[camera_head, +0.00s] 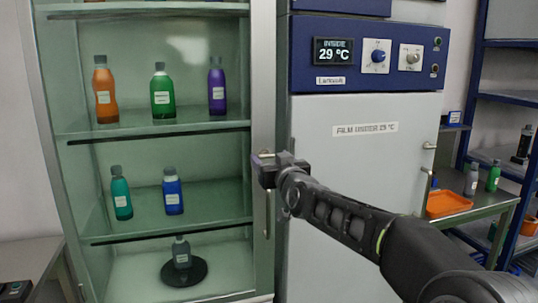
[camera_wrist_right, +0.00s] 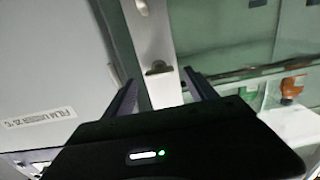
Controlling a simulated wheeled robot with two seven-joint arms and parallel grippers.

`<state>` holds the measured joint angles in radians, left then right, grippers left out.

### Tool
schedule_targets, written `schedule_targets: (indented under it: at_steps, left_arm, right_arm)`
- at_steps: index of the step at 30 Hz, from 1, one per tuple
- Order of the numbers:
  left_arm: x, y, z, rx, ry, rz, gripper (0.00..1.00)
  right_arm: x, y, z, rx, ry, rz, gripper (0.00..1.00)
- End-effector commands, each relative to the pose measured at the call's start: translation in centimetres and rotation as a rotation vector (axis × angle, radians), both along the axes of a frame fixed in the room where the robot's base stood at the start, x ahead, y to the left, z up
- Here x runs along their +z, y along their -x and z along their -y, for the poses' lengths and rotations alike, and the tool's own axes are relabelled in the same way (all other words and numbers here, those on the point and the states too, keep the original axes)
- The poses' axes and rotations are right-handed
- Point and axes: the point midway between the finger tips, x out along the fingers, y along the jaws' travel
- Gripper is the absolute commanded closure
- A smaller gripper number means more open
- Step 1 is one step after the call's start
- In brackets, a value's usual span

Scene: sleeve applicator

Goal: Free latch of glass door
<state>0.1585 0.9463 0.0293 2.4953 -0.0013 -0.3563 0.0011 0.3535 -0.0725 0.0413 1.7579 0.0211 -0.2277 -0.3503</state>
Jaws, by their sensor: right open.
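The tall glass door (camera_head: 190,145) of the cabinet is closed, with a pale metal frame (camera_head: 262,90) on its right side. A small latch (camera_head: 265,155) sits on that frame at mid height, partly hidden by my right gripper (camera_head: 268,172). In the right wrist view the latch (camera_wrist_right: 158,68) is a dark piece on the pale frame. It lies between the two fingertips of my open right gripper (camera_wrist_right: 160,78), one finger on each side. I cannot tell whether the fingers touch it. My left gripper is not in view.
Several coloured bottles stand on the shelves, including a green one (camera_head: 163,92). A grey-white oven (camera_head: 345,150) with a blue control panel (camera_head: 365,50) stands close to the right of the door. A side table with an orange tray (camera_head: 447,203) is farther right.

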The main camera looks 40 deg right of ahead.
Motion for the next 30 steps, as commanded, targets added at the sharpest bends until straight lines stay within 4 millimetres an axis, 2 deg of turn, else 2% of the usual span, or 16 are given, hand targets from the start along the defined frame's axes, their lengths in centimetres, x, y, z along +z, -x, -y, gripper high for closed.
schedule_targets:
  at_steps: [4, 13, 30]
  left_arm:
    - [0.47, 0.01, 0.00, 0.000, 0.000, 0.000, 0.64]
    - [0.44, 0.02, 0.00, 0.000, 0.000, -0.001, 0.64]
    - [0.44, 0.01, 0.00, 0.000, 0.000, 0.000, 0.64]
  right_arm:
    - [0.02, -1.36, 0.44, 0.001, -0.001, -0.001, 0.35]
    - [0.01, -1.58, 0.53, 0.000, 0.000, 0.001, 0.35]
    - [0.00, -1.57, 0.51, 0.001, 0.000, 0.000, 0.80]
